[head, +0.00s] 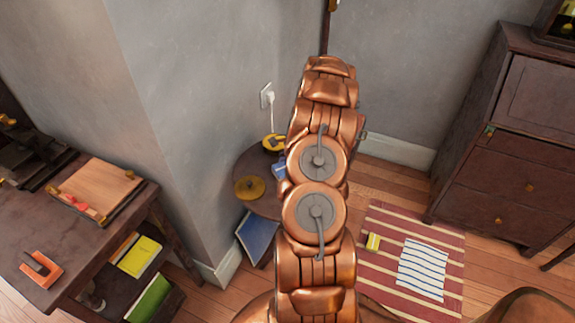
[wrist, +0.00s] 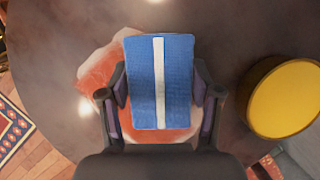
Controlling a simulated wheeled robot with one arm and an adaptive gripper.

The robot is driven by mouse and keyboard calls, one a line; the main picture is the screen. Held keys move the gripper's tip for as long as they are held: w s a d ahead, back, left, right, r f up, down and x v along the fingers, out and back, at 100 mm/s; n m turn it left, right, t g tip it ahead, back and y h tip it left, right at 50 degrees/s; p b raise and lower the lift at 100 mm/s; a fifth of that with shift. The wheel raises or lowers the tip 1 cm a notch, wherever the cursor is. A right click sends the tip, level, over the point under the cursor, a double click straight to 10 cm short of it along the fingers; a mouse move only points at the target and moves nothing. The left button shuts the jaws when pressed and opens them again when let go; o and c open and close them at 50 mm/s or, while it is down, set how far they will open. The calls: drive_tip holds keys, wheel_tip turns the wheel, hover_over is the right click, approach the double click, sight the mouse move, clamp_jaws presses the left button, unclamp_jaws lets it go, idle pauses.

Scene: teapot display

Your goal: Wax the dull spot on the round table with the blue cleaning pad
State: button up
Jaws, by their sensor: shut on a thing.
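The blue cleaning pad (wrist: 143,85) with a white stripe is between the fingers of my gripper (wrist: 160,88), which is shut on its sides. A bit of blue, likely the pad (head: 279,171), shows beside my arm in the head view. The dark round table (head: 240,165) stands by the wall corner; its top (wrist: 55,60) fills most of the wrist view. A reddish, pale-edged patch, apparently the dull spot (wrist: 97,70), shows around the pad, which covers its middle. I cannot tell whether the pad touches the tabletop. My arm hides the gripper in the head view.
A round yellow object (head: 249,188) sits on the table; it is right of the pad in the wrist view (wrist: 285,98). Another yellow item (head: 273,143) is at the back, near a corded wall outlet (head: 267,95). A blue item (head: 257,236) leans below the table.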

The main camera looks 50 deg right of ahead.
sight(275, 188)
drive_tip(key=shift+s+a+f+p, duration=0.15)
drive_tip(key=shift+s+a, duration=0.15)
drive_tip(key=shift+a, duration=0.7)
drive_tip(key=shift+s+a+r+p, duration=0.15)
drive_tip(key=shift+s+a, duration=0.2)
drive_tip(key=shift+a, duration=0.7)
drive_tip(key=shift+s+a+f+p, duration=0.15)
drive_tip(key=shift+s+a, duration=0.15)
drive_tip(key=shift+a, duration=0.7)
drive_tip(key=shift+r+p, duration=1.4)
drive_tip(key=shift+r, duration=1.65)
drive_tip(key=shift+r+p, duration=0.7)
drive_tip(key=shift+r, duration=0.8)
